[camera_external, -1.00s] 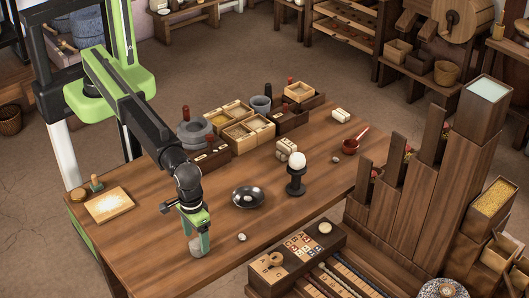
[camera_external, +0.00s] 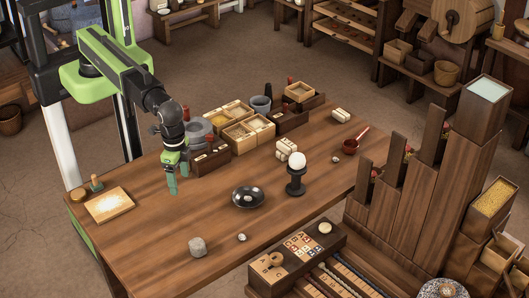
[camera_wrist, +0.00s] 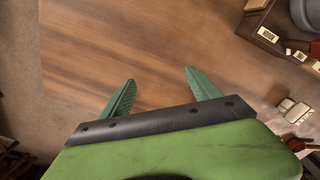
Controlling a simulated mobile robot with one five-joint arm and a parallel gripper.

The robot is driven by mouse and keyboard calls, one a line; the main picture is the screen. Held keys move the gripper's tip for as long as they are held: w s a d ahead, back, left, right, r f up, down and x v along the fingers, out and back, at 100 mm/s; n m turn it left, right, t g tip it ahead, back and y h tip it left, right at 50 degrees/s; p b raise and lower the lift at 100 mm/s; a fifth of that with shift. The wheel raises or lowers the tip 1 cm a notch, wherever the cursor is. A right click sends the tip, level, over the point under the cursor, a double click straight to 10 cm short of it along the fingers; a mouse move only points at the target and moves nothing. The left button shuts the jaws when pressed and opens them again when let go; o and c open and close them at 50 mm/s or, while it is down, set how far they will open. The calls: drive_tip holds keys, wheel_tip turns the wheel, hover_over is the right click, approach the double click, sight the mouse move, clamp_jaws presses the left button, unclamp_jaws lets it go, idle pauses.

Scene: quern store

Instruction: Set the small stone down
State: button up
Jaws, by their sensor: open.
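A small grey stone (camera_external: 197,246) rests on the wooden table (camera_external: 150,262) near its front edge, with nothing touching it. My gripper (camera_external: 172,185) is above the left part of the table, well behind the stone in the picture. In the wrist view its two green fingers (camera_wrist: 158,90) are spread wide with bare wood beyond them. The gripper is open and empty. The stone does not show in the wrist view.
A tiny pale pebble (camera_external: 241,237) lies right of the stone. A black dish (camera_external: 248,203) holding a pale piece and a black stand (camera_external: 296,180) with a white ball are further back. Wooden boxes (camera_external: 213,161) stand near my gripper. The table's left front is clear.

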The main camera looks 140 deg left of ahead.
drive_tip(key=s+a+m, duration=0.2)
drive_tip(key=s+m, duration=0.5)
drive_tip(key=s, duration=0.2)
drive_tip(key=shift+s+a, duration=0.2)
drive_tip(key=shift+s, duration=0.2)
idle(0.4)
